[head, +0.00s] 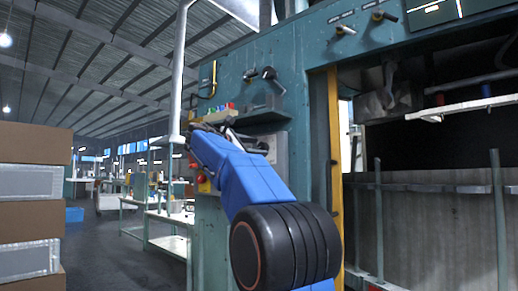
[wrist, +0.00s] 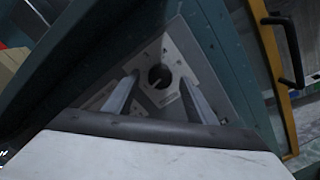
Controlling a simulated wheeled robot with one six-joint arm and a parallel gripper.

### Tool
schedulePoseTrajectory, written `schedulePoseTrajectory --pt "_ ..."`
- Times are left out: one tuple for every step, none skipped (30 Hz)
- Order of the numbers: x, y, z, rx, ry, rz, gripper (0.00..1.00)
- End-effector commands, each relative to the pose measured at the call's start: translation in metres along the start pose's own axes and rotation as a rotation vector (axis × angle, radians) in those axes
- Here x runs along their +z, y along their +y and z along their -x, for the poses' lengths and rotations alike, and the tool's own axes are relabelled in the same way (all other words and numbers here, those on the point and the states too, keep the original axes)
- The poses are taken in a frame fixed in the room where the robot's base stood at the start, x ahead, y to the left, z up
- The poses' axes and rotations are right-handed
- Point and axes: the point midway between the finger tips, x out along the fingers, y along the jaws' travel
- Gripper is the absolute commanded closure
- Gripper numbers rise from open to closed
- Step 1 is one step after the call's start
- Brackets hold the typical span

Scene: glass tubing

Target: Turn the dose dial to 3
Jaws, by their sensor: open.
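The dose dial (wrist: 159,76) is a round dark knob on a pale panel plate (wrist: 180,52) in the wrist view. A small light mark shows at its lower left; the numbers around it are too small to read. My gripper (wrist: 158,82) is open, its two fingers on either side of the dial in the picture. I cannot tell how far the fingertips are from the plate, and no contact shows. In the head view my gripper (head: 243,139) is by the teal machine's front, and the dial is hidden behind my arm.
The teal machine (head: 320,75) carries a shelf (head: 260,116) with coloured items above my gripper. Red and yellow controls (head: 203,183) sit left of my arm. A yellow post (head: 335,150) edges the machine opening at right. Stacked boxes (head: 30,190) stand at far left.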

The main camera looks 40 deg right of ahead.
Motion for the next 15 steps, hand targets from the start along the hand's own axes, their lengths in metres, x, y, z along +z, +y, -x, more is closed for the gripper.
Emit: schedulePoseTrajectory --pt "0.000 -0.001 -0.006 -0.002 -0.002 0.000 0.49" --pt "0.001 -0.001 -0.009 -0.002 -0.002 0.000 0.49" --pt "0.001 0.000 -0.011 -0.001 -0.001 0.000 0.49" --pt "0.001 0.000 -0.013 0.000 -0.001 0.000 0.49" --pt "0.001 0.000 -0.014 0.000 -0.001 0.000 0.49" --pt "0.001 0.000 -0.016 0.000 -0.001 -0.001 0.49" --pt "0.001 0.000 -0.017 0.000 -0.001 -0.001 0.49" --pt "0.001 0.000 -0.017 0.000 -0.001 -0.001 0.49" --pt "0.001 0.000 -0.018 0.000 -0.001 -0.001 0.49" --pt "0.001 0.000 -0.018 0.000 -0.001 -0.001 0.49" --pt "0.001 0.000 -0.018 0.000 -0.001 0.000 0.49" --pt "0.001 0.000 -0.018 0.000 -0.001 0.000 0.49" --pt "0.001 0.000 -0.018 0.000 -0.001 0.000 0.49" --pt "0.001 0.000 -0.018 0.000 -0.001 0.000 0.49" --pt "0.001 0.000 -0.018 0.000 -0.001 0.000 0.49"
